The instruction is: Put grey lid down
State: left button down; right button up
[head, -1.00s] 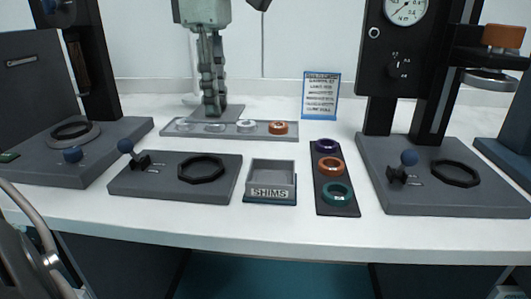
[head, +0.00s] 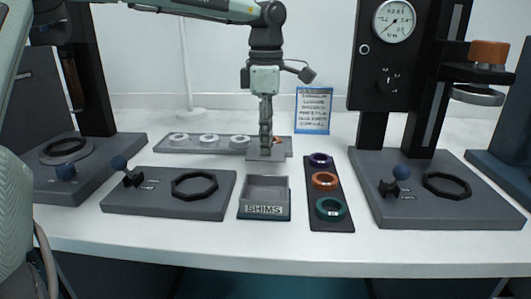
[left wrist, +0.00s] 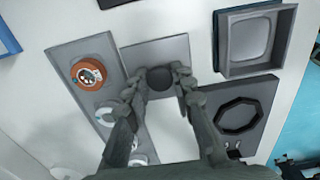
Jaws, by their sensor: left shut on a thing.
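My left gripper (head: 265,150) hangs down behind the SHIMS box and is shut on the knob of the grey lid (head: 254,156). The lid is a flat square plate. In the left wrist view the fingers (left wrist: 160,85) pinch its dark round knob, and the plate (left wrist: 155,50) spreads around it, level or nearly so. The lid overlaps the edge of the long tray in both views; its exact height is hard to tell. The grey SHIMS box (head: 264,210) is open-topped and looks empty; it also shows in the left wrist view (left wrist: 229,45). My right gripper is out of view.
A long grey tray (head: 175,151) holds several round pieces, including an orange one (left wrist: 88,74). A dark strip (head: 332,221) bears purple, orange and teal rings. A plate with an octagonal ring (head: 195,185) lies left of the box. Gauge stand (head: 394,20) at right.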

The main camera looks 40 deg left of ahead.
pick_arm(q)
notch_tip(320, 180, down, 4)
jog(key=shift+r, duration=0.25)
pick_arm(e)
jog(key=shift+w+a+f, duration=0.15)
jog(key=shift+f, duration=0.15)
pick_arm(q)
jog(key=shift+f, duration=0.15)
jog(key=c, duration=1.3)
grip_release()
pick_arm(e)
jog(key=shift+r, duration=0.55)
